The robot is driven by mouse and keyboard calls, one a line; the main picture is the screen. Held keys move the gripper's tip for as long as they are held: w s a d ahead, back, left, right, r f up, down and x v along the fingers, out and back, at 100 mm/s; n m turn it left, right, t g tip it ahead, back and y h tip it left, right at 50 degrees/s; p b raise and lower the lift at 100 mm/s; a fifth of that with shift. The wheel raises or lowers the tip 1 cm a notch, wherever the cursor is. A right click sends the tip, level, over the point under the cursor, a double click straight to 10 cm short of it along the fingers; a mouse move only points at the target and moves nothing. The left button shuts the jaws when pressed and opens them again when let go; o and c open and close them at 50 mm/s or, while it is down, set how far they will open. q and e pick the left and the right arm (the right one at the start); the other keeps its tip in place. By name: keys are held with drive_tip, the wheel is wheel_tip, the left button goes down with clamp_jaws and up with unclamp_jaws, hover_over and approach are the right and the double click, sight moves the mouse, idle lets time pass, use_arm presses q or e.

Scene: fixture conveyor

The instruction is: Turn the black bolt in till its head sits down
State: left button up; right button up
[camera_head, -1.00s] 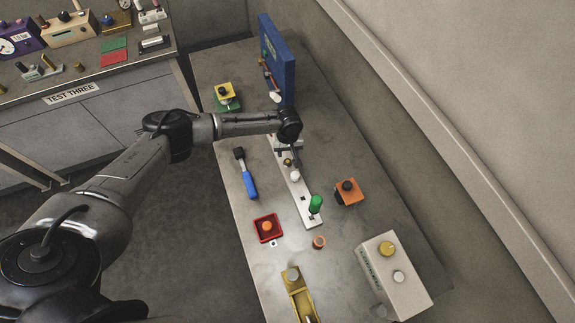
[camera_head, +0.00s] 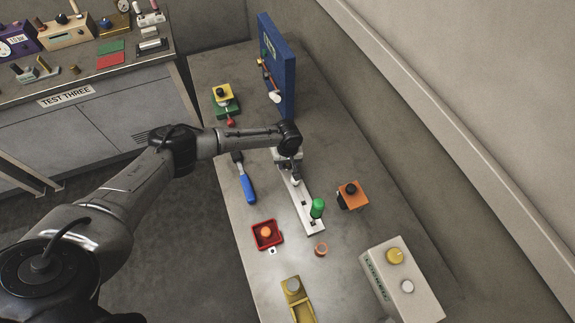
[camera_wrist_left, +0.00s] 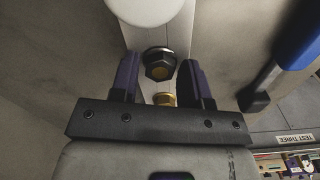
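The black bolt (camera_wrist_left: 160,65) has a hex head with a brass-coloured middle and stands on a white strip (camera_wrist_left: 180,30). In the wrist view it lies between and just beyond the two fingers of my left gripper (camera_wrist_left: 161,80), which are apart with gaps to either side. I cannot tell the finger height relative to the head. A brass bolt (camera_wrist_left: 164,99) shows nearer the palm, partly hidden. In the head view my left gripper (camera_head: 294,178) is over the white strip (camera_head: 306,215) and hides the bolts. My right gripper is not in view.
A white rounded knob (camera_wrist_left: 145,8) stands beyond the black bolt. A green knob (camera_head: 317,207) stands at the strip's near end. A blue-handled tool (camera_head: 246,184) lies left, an orange box (camera_head: 351,195) right, and a blue panel (camera_head: 278,65) stands behind.

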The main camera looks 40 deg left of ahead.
use_arm(q)
clamp_jaws()
drive_tip(key=m, duration=0.4)
drive_tip(key=shift+m, duration=0.3)
drive_tip(key=m, duration=0.5)
drive_tip(key=shift+m, duration=0.3)
drive_tip(key=m, duration=0.4)
drive_tip(key=shift+f, duration=0.1)
drive_tip(key=m, duration=0.6)
drive_tip(key=shift+b, duration=0.3)
